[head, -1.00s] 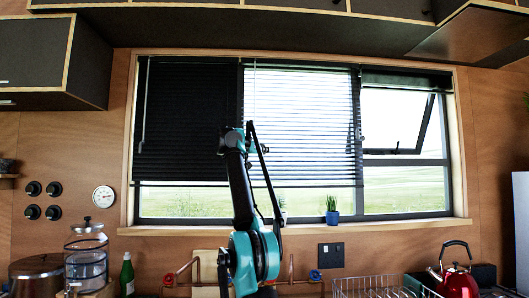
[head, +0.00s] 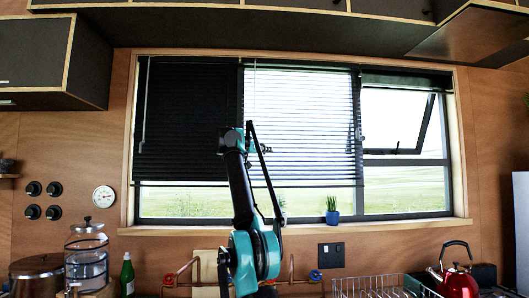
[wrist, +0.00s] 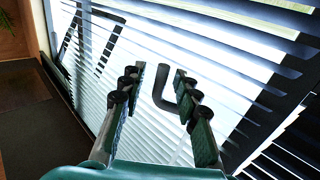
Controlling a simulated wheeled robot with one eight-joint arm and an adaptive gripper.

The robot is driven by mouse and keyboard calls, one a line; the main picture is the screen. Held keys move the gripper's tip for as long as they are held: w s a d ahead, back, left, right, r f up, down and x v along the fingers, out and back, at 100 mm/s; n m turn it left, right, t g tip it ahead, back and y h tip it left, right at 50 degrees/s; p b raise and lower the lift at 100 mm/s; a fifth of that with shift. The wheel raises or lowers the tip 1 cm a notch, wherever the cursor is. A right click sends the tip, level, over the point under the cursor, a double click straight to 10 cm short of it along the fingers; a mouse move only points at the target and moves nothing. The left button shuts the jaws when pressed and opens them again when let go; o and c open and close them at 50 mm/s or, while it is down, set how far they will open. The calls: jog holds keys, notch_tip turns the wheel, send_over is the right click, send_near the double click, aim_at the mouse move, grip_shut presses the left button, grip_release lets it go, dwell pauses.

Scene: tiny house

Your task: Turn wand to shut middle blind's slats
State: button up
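The middle blind (head: 305,105) hangs over the centre of the window, its slats tilted open with bright light between them. It also fills much of the wrist view (wrist: 235,60). Its wand (head: 255,80) is a thin line at the blind's upper left; its lower part is hard to make out behind my arm. My gripper (head: 267,149) is in front of the blind's left part. In the wrist view my gripper (wrist: 160,72) is open, and a grey hooked rod (wrist: 162,92), seemingly the wand's end, shows between the fingers. I cannot tell whether they touch it.
The left blind (head: 188,115) looks dark and closed, with its own wand (head: 144,100). The right blind (head: 405,79) is raised above an open window pane. A potted plant (head: 332,212) stands on the sill. A dish rack (head: 375,286) and red kettle (head: 457,280) are below right.

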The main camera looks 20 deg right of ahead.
jog(key=v, duration=1.1)
jog(key=shift+s+a, duration=0.2)
jog(key=shift+a, duration=0.05)
jog(key=shift+f, duration=0.15)
